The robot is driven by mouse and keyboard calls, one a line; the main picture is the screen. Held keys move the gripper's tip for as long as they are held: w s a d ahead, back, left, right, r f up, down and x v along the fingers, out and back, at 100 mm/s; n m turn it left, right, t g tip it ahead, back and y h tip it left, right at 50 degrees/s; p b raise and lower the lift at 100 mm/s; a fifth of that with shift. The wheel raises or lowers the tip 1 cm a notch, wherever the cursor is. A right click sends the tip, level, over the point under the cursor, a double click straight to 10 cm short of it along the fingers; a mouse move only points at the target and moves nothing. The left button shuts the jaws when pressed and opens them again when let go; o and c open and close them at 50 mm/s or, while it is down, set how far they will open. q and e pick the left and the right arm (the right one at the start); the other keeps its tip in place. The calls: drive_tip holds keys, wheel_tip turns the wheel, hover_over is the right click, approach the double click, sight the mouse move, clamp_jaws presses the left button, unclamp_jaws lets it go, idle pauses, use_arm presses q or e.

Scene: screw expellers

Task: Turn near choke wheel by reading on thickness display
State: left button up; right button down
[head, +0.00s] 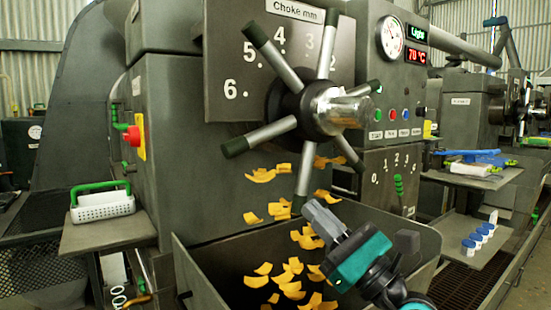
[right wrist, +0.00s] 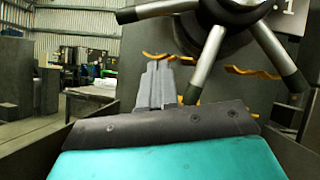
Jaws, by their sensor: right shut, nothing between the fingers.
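The near choke wheel (head: 295,105) is a dark hub with several silver spokes ending in dark green grips, in front of a grey plate marked "Choke mm" (head: 232,92). It also shows in the right wrist view (right wrist: 212,60). A small display (head: 417,33) on the cabinet to its right shows green text that looks like "Light". My right gripper (head: 312,208) is shut and empty, its tips close to the end of the wheel's lower spoke; I cannot tell if they touch. In the right wrist view its fingers (right wrist: 160,75) are together. My left gripper is not in view.
A metal trough (head: 205,275) below the wheel holds yellow-orange flakes (head: 290,270), with more flakes above it. A red "70 °C" display (head: 416,59), a round gauge (head: 391,37) and buttons (head: 391,115) are at right. A white basket (head: 103,206) stands on a left shelf.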

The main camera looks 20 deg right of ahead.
use_arm(q)
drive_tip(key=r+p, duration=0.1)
drive_tip(key=p, duration=0.1)
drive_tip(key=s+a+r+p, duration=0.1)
drive_tip(key=p, duration=0.1)
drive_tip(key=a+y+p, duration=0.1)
drive_tip(key=p, duration=0.1)
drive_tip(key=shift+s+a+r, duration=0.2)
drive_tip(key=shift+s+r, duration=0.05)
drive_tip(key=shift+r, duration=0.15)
use_arm(e)
drive_tip(key=s+r+x, duration=0.1)
drive_tip(key=r+x, duration=0.1)
drive_tip(key=x, duration=0.9)
drive_tip(key=shift+s+a+r, duration=0.2)
drive_tip(key=shift+a+r, duration=0.05)
drive_tip(key=shift+a, duration=0.05)
use_arm(q)
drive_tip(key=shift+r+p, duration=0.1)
drive_tip(key=shift+p, duration=0.2)
use_arm(e)
drive_tip(key=shift+r, duration=0.1)
